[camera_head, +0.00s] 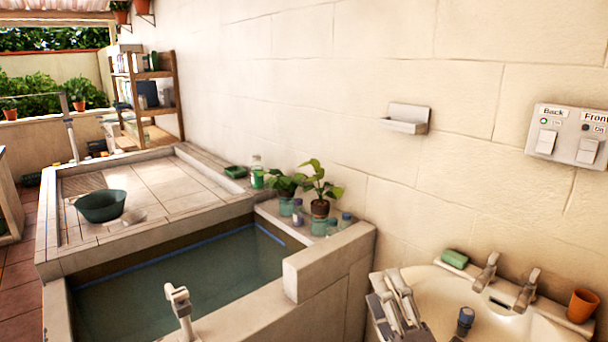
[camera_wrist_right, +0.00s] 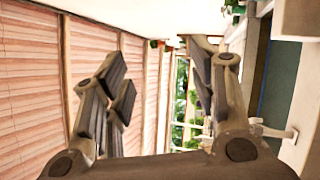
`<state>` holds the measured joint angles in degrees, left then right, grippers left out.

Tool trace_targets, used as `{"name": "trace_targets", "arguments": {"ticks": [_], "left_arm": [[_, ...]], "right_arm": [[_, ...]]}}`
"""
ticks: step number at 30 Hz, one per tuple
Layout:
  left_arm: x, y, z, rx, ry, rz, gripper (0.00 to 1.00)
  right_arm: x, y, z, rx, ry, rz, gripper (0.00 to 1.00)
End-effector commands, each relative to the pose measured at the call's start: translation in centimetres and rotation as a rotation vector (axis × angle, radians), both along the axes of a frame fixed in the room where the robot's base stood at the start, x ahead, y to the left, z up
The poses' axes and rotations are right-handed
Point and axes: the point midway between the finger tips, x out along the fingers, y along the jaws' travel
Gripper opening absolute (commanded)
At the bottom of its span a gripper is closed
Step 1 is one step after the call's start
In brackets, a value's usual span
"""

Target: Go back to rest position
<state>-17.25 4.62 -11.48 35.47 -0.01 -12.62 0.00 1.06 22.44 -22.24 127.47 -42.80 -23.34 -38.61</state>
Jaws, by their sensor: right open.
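My right gripper (camera_head: 392,290) is low in the head view, at the left edge of the white washbasin (camera_head: 440,283). In the right wrist view the right gripper (camera_wrist_right: 158,92) has its two fingers well apart, with nothing between them. No object is held in it. In the head view its fingers overlap the basin rim, and I cannot tell how far above the rim they are. My left gripper is not in view.
The basin has two taps (camera_head: 487,271), a green soap (camera_head: 455,258) and an orange cup (camera_head: 582,305). A water tank (camera_head: 210,275) lies left, with potted plants (camera_head: 320,207) on its ledge. A green bowl (camera_head: 100,206) stands behind. A switch panel (camera_head: 570,135) is on the wall.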

Motion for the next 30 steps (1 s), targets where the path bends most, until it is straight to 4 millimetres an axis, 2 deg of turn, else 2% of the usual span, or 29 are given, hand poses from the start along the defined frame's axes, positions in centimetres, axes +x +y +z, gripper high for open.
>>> {"name": "trace_targets", "arguments": {"ticks": [1, 3, 5, 6, 9, 12, 15, 18, 23, 24, 30], "left_arm": [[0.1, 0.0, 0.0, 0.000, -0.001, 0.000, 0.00], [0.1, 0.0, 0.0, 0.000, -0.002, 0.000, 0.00], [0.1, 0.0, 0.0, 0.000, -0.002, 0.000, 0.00], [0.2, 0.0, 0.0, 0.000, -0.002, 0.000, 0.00], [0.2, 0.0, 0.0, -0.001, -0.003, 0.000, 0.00], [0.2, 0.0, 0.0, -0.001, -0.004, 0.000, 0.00], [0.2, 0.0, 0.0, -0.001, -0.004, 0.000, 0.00], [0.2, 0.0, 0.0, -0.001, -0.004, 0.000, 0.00], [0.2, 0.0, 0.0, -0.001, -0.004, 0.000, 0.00], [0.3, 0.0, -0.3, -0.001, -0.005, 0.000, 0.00], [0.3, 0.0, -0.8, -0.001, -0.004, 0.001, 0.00]], "right_arm": [[-0.4, -1.8, -2.8, 0.139, 0.127, -0.049, 0.53], [-1.3, -4.1, -6.9, 0.337, 0.305, -0.129, 0.53], [-2.8, -5.8, -10.7, 0.500, 0.457, -0.204, 0.53], [-4.2, -6.6, -13.2, 0.606, 0.557, -0.257, 0.53], [-8.5, -7.9, -19.1, 0.837, 0.788, -0.398, 0.53], [-13.0, -8.1, -23.4, 1.013, 0.975, -0.529, 0.53], [-17.3, -7.9, -26.3, 1.142, 1.124, -0.646, 0.53], [-21.3, -7.4, -28.3, 1.242, 1.249, -0.754, 0.53], [-27.5, -6.3, -30.1, 1.364, 1.427, -0.927, 0.53], [-26.7, -6.4, -31.7, 1.356, 1.422, -0.922, 0.53], [-25.6, -6.2, -37.8, 1.341, 1.435, -0.935, 0.53]]}}
